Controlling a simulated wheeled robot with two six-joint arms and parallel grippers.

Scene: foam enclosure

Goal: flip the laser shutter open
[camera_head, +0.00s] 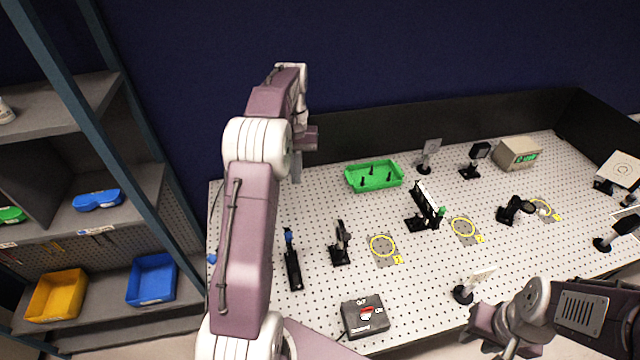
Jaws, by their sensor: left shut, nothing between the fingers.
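On the perforated white table, a grey control box (365,316) with a red part on top sits near the front edge. A small upright black mount (340,243) stands behind it, and a larger black mount with a tilted plate (427,205) stands at mid-table. I cannot tell for certain which of these is the laser shutter. My left gripper (297,168) is shut and empty, pointing down near the table's back left, apart from these things and partly hidden by my arm. My right arm shows at the bottom right; its gripper fingers are not visible.
A green tray (374,187) with dark posts lies at the back. Yellow rings (383,247) mark the table. A beige display box (517,153) and several mounts stand right. A shelf with bins (152,280) is at the left.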

